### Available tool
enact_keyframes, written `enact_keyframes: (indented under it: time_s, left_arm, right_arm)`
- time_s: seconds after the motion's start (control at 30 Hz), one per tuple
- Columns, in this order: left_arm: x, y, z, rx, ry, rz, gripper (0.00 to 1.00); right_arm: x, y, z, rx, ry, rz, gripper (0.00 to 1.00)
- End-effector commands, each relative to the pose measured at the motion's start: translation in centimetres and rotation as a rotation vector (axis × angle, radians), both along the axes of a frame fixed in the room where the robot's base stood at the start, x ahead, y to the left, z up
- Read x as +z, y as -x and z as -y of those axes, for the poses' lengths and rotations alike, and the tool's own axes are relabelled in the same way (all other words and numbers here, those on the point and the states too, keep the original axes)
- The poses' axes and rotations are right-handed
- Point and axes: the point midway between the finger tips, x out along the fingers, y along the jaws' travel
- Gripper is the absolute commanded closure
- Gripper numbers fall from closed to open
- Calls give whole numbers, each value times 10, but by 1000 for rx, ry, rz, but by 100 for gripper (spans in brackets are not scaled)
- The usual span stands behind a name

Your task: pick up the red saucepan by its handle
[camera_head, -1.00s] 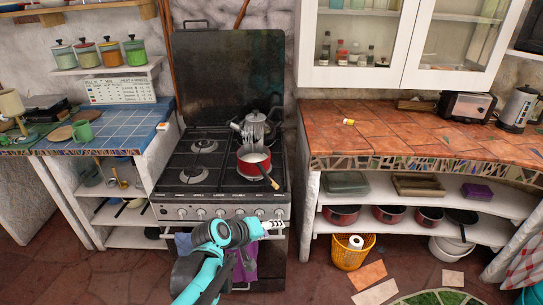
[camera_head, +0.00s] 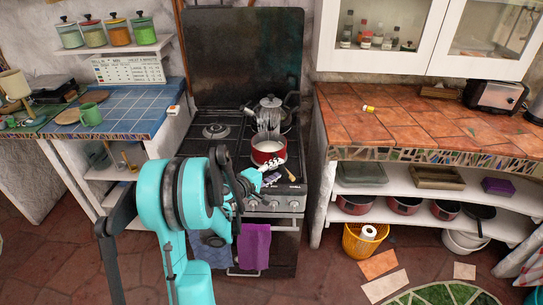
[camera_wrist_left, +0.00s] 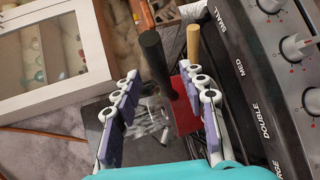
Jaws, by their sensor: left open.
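The red saucepan (camera_head: 266,153) stands on the front right of the stove, with white contents inside. Its dark handle points toward the stove's front, and a wooden utensil handle (camera_head: 291,175) sticks out next to it. My left gripper (camera_head: 272,172) is open at the stove's front edge, close to the pan. In the left wrist view, the pan's black handle (camera_wrist_left: 153,55) shows between the two spread fingers of the left gripper (camera_wrist_left: 158,75), with no clear contact. The red pan body (camera_wrist_left: 184,112) shows beyond, partly hidden by the right finger. My right gripper is not in view.
A grey kettle (camera_head: 270,103) stands just behind the saucepan on the stove (camera_head: 190,147). Control knobs (camera_wrist_left: 296,46) lie close to the fingers. A tiled counter (camera_head: 410,125) is to the right. Cloths (camera_head: 254,247) hang from the oven front.

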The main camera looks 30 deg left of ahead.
Motion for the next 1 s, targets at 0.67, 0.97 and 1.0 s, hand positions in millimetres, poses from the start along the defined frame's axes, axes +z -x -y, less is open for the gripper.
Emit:
enact_keyframes:
  time_s: [0.67,0.97,1.0]
  left_arm:
    - [-9,-35,8,0,-1,-1,100]
    - [-8,-35,7,1,-2,1,100]
    - [-8,-35,7,1,-2,0,100]
  right_arm:
    - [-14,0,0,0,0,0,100]
    - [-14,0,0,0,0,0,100]
    - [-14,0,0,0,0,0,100]
